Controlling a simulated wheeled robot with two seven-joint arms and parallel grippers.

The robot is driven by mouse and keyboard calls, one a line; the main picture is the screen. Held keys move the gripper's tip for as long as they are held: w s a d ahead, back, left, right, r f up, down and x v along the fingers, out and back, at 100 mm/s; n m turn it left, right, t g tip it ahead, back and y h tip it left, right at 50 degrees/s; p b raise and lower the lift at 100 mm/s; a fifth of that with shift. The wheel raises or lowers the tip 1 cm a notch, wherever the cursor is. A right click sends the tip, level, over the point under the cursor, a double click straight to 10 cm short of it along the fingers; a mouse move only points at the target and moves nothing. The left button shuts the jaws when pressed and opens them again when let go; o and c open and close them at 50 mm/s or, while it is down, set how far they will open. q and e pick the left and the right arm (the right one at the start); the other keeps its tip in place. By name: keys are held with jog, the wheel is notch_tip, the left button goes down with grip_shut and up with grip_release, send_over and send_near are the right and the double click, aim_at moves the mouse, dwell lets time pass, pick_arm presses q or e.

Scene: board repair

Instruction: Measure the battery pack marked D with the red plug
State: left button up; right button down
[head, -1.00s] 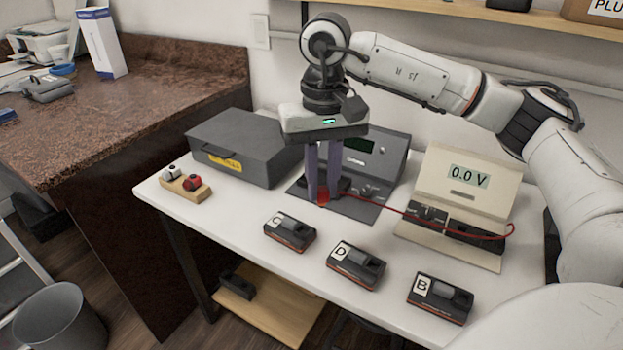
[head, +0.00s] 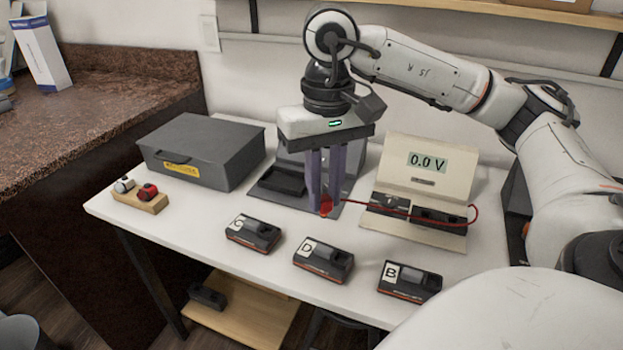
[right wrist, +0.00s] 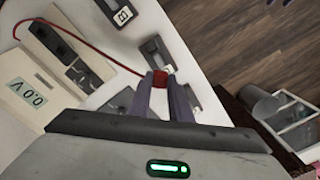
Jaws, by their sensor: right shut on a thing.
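The battery pack marked D (head: 323,261) lies on the white table between packs C (head: 253,233) and B (head: 410,281). My right gripper (head: 325,208) is shut on the red plug (right wrist: 160,79) and holds it behind pack D, apart from it, near the front edge of the dark grey device. A red cable runs from the plug to the cream meter (head: 432,180), whose display reads 0.0 V. The meter also shows in the right wrist view (right wrist: 25,93). My left gripper is not in view.
A closed grey case (head: 203,150) stands at the back left. A wooden block (head: 139,202) with a white and a red item sits at the left edge. The dark grey device (head: 270,188) is partly hidden behind my right gripper. The table front left is clear.

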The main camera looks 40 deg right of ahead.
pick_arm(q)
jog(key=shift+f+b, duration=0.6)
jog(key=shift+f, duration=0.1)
pick_arm(e)
jog(key=shift+s+d, duration=0.35)
jog(key=shift+s, duration=0.6)
jog(key=shift+s+d, duration=0.3)
jog(key=shift+s, duration=0.6)
notch_tip(320, 180, down, 6)
jog(key=b, duration=0.6)
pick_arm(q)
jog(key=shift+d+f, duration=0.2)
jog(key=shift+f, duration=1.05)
pick_arm(e)
jog(key=shift+f, duration=0.3)
pick_arm(q)
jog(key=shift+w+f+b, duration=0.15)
jog(key=shift+b, duration=0.2)
pick_arm(e)
jog(key=shift+f, duration=0.25)
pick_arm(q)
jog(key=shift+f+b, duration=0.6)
pick_arm(e)
jog(key=shift+f, duration=0.45)
